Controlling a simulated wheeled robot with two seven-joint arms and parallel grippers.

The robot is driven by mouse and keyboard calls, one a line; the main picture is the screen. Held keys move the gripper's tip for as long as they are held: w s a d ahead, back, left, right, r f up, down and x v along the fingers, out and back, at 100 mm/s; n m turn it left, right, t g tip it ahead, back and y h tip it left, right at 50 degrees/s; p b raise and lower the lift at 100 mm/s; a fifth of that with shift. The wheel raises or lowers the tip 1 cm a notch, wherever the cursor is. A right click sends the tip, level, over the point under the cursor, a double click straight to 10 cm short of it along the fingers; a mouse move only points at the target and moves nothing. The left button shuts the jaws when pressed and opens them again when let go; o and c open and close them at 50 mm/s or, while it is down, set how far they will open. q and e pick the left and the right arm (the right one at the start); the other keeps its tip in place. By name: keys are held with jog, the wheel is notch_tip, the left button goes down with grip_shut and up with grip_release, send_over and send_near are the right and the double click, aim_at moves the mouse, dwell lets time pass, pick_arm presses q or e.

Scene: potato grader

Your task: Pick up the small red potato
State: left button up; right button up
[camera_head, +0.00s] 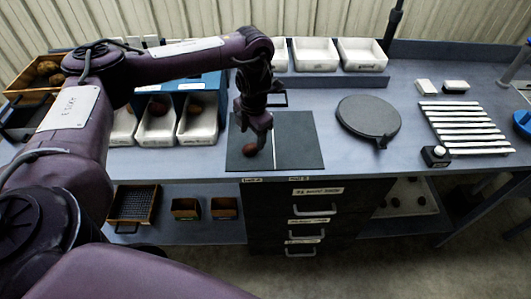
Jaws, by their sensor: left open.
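A small dark red potato (249,150) lies on the left half of the dark mat (298,140), which has a white line across its middle. My left gripper (257,128) comes down from above, with its fingertips just over and right beside the potato. It is open, and I cannot tell whether a finger touches the potato. The potato shows just below and left of the fingers. My right gripper is not in view.
White bins (198,133) in a blue rack stand left of the mat. More white trays (314,50) line the back. A round dark plate (367,117) and a white slatted rack (465,128) are on the right. A small black-and-white device (435,157) sits near the front edge.

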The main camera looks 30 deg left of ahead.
aim_at(249, 146)
pick_arm(q)
jog(key=f, duration=0.2)
jog(key=shift+w+a+f+b, duration=0.3)
jog(key=shift+w+a+f, duration=0.05)
jog(key=shift+w+a, duration=0.05)
jog(key=shift+a+f, duration=0.1)
jog(key=shift+f, duration=0.25)
jog(key=f, duration=0.1)
jog(key=p, duration=0.1)
jog(key=f, duration=0.1)
jog(key=shift+s+a+f, duration=0.25)
jog(key=shift+s+f, duration=0.05)
jog(key=shift+w+a+f+p, duration=0.1)
jog(key=shift+f+p, duration=0.05)
jog(key=shift+f, duration=0.2)
jog(key=shift+w+a+f+p, duration=0.1)
jog(key=shift+f+p, duration=0.05)
jog(key=shift+f, duration=0.2)
jog(key=shift+s+d+r, duration=0.1)
jog(key=c, duration=1.1)
jog(key=shift+r, duration=0.1)
jog(key=shift+c, duration=0.2)
